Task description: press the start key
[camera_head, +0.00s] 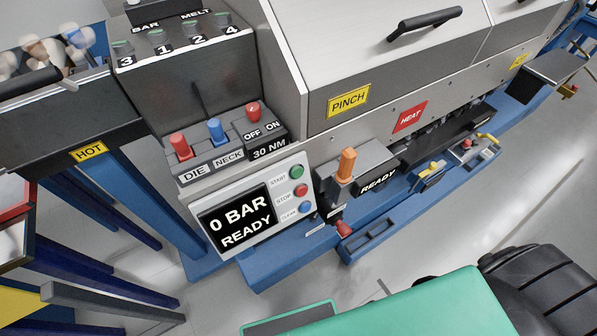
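The start key is a round green button (297,172) at the top right of a white control panel (196,206), beside the label START. Below it on the same panel are a red stop key (301,190) and a blue clear key (305,206). The panel's black screen (237,220) reads 0 BAR and READY. The start key is in plain view with nothing in front of it. Neither of my grippers can be made out in the head view.
Above the panel, red (181,146) and blue (216,131) switches stand over DIE and NECK labels, beside a red ON/OFF switch (254,112). An orange-handled lever (346,163) juts out right of the panel. A HOT label (89,151) marks the left beam.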

